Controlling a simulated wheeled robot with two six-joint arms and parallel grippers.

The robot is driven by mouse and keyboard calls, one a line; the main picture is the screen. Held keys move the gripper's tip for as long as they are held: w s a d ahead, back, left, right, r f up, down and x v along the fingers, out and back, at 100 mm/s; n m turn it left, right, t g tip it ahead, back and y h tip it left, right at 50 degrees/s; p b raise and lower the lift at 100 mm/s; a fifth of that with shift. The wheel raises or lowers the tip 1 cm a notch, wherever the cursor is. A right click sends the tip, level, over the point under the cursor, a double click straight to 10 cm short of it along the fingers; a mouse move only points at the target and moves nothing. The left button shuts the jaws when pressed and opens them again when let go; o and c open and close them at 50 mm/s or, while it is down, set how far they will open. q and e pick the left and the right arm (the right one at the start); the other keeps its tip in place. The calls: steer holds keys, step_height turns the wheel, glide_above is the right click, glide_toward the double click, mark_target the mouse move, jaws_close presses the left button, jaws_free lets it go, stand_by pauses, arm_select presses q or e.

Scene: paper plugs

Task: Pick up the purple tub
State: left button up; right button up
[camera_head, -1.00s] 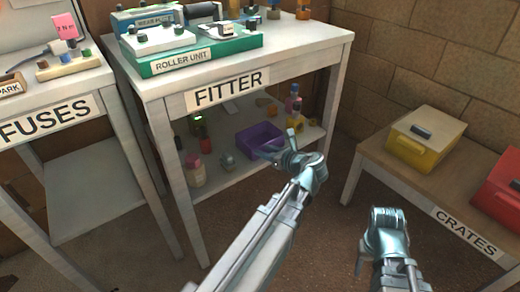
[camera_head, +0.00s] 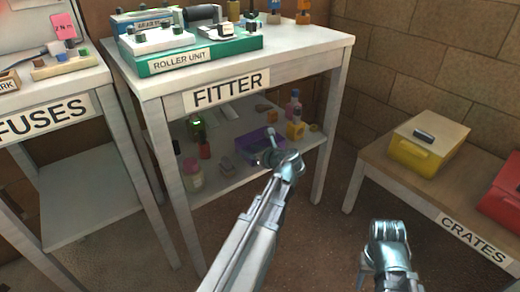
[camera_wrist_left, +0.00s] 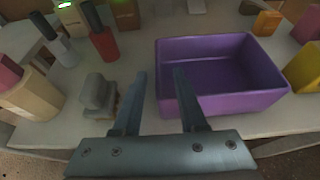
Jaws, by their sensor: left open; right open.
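The purple tub (camera_head: 250,142) stands on the lower shelf of the FITTER table, partly hidden behind my left gripper in the head view. In the left wrist view the tub (camera_wrist_left: 222,72) is an open, empty box right of centre. My left gripper (camera_head: 270,145) is open at the tub's near side. In the wrist view its fingers (camera_wrist_left: 155,85) point toward the shelf, with the right finger by the tub's left wall and the left finger near a grey object; whether they touch cannot be told. My right gripper (camera_head: 385,235) is in front of the crates bench, away from the tub.
A grey knobbed object (camera_wrist_left: 98,95) stands left of the tub. Red (camera_wrist_left: 102,38) and beige (camera_wrist_left: 32,95) bottles and a yellow item (camera_wrist_left: 305,68) flank it. The FITTER tabletop (camera_head: 300,42) is above the shelf. A bench (camera_head: 375,165) holds crates at right.

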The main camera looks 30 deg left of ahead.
mark_target(243, 148)
arm_select(q)
steer(key=b+x, duration=0.1)
steer(key=x, duration=0.3)
steer(key=shift+a, duration=0.45)
steer(key=shift+c, duration=0.2)
jaws_close()
stand_by(0.8)
